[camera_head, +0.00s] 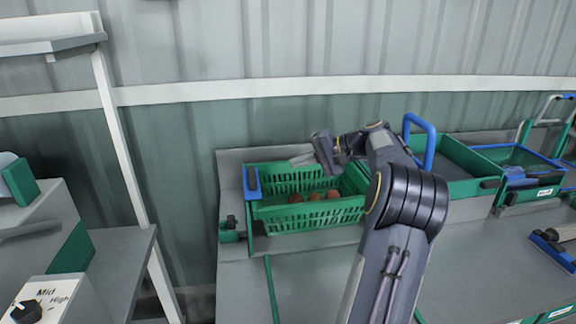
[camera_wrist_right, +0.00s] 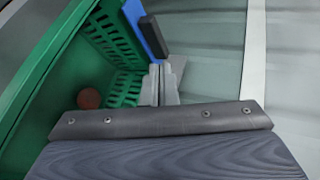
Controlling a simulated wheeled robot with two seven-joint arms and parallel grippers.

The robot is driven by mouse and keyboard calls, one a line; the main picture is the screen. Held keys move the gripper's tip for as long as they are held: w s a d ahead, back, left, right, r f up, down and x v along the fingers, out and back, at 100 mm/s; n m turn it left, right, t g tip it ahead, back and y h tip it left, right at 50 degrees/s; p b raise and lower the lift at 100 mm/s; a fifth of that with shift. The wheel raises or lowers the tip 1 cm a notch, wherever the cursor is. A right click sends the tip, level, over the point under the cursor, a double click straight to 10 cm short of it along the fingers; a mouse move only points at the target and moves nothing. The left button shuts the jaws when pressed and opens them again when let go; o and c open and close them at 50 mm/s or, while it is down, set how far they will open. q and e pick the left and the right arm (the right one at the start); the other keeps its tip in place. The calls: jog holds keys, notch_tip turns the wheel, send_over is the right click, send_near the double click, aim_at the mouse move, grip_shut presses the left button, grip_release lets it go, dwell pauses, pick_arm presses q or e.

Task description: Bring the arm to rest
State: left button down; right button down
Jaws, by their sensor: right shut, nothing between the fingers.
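My right arm (camera_head: 395,215) rises from the bottom of the head view and bends left over the green crate (camera_head: 310,218). My right gripper (camera_head: 303,159) is above the crate's back part, its fingers pointing left. In the wrist view the gripper fingers (camera_wrist_right: 159,88) are together with nothing between them. Several red tomatoes (camera_head: 314,196) lie on the crate's floor, below and apart from the gripper. One tomato (camera_wrist_right: 89,98) shows in the wrist view. My left gripper is not in view.
The crate stands on a grey bench (camera_head: 480,250) against a corrugated wall (camera_head: 330,50). A blue handle (camera_head: 252,182) is at the crate's left. Another green tray (camera_head: 450,165) with a blue handle (camera_head: 420,140) is to the right. A white post (camera_head: 125,165) stands left.

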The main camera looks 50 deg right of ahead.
jog(key=shift+s+r, duration=0.1)
jog(key=shift+s, duration=0.05)
dwell(0.5)
jog(key=s+a+n+g+p, duration=0.1)
jog(key=s+a+n+g, duration=0.15)
jog(key=a, duration=1.05)
jog(key=s+a+n+g+p, duration=0.1)
jog(key=s+a+n+g, duration=0.15)
jog(key=a, duration=0.95)
jog(key=s+a+f+n+g+h+p, duration=0.1)
jog(key=s+a+f+n, duration=0.6)
jog(key=s+a+f, duration=0.3)
jog(key=s+a, duration=0.3)
jog(key=s, duration=0.1)
jog(key=shift+a+f, duration=0.2)
jog(key=shift+a, duration=0.2)
jog(key=shift+s+d, duration=0.1)
jog(key=shift+s, duration=0.05)
